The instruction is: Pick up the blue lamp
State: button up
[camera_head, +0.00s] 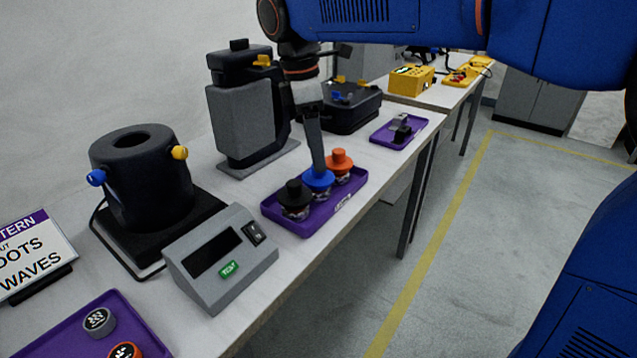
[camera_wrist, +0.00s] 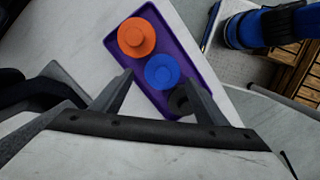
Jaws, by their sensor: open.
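The blue lamp (camera_head: 318,182) stands upright in the purple tray (camera_head: 287,223), between an orange lamp (camera_head: 340,163) and a black lamp (camera_head: 294,196). In the wrist view the blue lamp (camera_wrist: 161,71) lies just ahead of and between the fingertips. My gripper (camera_head: 318,165) is pointed down over the tray, with only one finger clear in the head view. In the wrist view my gripper (camera_wrist: 159,80) is open and empty. Its right finger partly covers the black lamp (camera_wrist: 178,103). I cannot tell the exact height above the blue lamp.
The orange lamp (camera_wrist: 136,37) is close beside the blue one. A grey box with a display (camera_head: 220,259) and a black cylinder device (camera_head: 143,180) stand left of the tray. A grey-black machine (camera_head: 243,115) stands behind. The table's front edge is close to the tray.

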aim_at(321, 181)
jog(key=shift+s+d+f, duration=0.1)
jog(key=shift+d+f, duration=0.1)
jog(key=shift+f, duration=1.25)
jog(key=shift+s+d+f, duration=0.1)
jog(key=shift+d+f, duration=0.15)
jog(key=shift+f, duration=1.2)
jog(key=shift+d+f, duration=0.2)
jog(key=shift+f, duration=1.25)
jog(key=c, duration=1)
